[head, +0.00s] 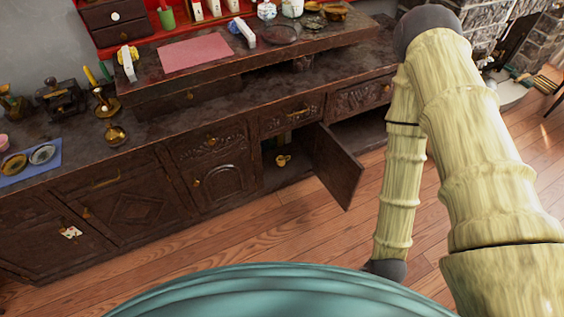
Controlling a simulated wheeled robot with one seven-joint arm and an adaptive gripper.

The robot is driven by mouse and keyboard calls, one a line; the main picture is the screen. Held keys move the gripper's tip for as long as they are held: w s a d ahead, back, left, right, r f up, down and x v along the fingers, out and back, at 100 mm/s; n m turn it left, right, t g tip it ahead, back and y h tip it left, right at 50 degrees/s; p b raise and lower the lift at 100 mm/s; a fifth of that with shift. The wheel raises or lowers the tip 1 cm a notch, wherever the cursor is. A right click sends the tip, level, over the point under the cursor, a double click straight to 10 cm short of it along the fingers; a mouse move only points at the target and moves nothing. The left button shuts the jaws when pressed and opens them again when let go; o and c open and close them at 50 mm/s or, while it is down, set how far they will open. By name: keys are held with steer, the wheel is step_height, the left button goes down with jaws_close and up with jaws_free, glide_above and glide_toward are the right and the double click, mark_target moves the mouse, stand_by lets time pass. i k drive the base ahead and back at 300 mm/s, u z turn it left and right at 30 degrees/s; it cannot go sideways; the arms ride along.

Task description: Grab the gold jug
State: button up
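A small gold vessel (115,133) stands at the front edge of the dark wooden counter at left. Another small gold object (283,160) shows inside the open cabinet compartment at the middle of the sideboard. It is too small to tell which of them is a jug. My bamboo-like arm fills the right side of the head view. My gripper does not show in this view, so I cannot see its fingers or anything in them.
An open cabinet door (337,168) sticks out over the wooden floor (262,238). The sideboard counter (60,185) carries a blue mat (28,170) with round dishes, and a brass candlestick (104,103). A pink mat (195,53) lies on the raised shelf. Floor before the sideboard is clear.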

mark_target(281, 160)
steer(key=u, duration=0.85)
steer(key=i, duration=1.15)
steer(key=z, duration=2.15)
